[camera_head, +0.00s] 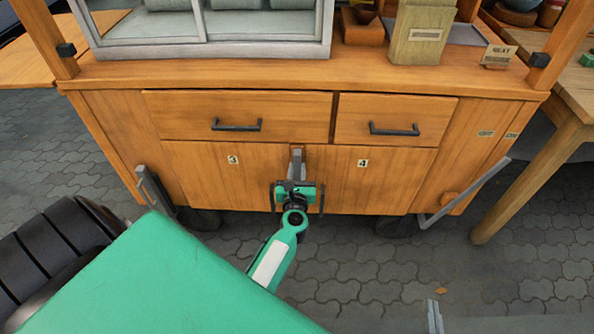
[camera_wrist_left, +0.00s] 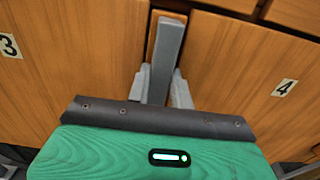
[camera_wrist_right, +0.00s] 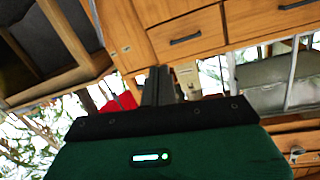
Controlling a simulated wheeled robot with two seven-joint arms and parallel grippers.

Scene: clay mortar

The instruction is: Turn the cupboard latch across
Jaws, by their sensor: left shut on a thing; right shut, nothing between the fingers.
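The cupboard latch is a grey bar (camera_head: 297,157) standing roughly upright at the seam between left door 3 (camera_head: 222,175) and right door 4 (camera_head: 375,180). In the left wrist view the bar (camera_wrist_left: 167,50) runs up from between the fingers, over a narrow wooden strip. My left gripper (camera_head: 297,178) is shut on the bar's lower part, with a finger on each side (camera_wrist_left: 160,88). The gripper hides the bar's lower end. My right gripper (camera_wrist_right: 160,88) is shut and empty, away from the latch. Its grey tips seem to show at the head view's bottom edge (camera_head: 434,314).
Two drawers with dark handles (camera_head: 237,126) (camera_head: 394,130) sit above the doors. Grey angled handles (camera_head: 150,185) (camera_head: 465,192) stand at the cart's sides. A wooden table (camera_head: 575,105) is at the right. Paved ground (camera_head: 350,270) in front is mostly clear.

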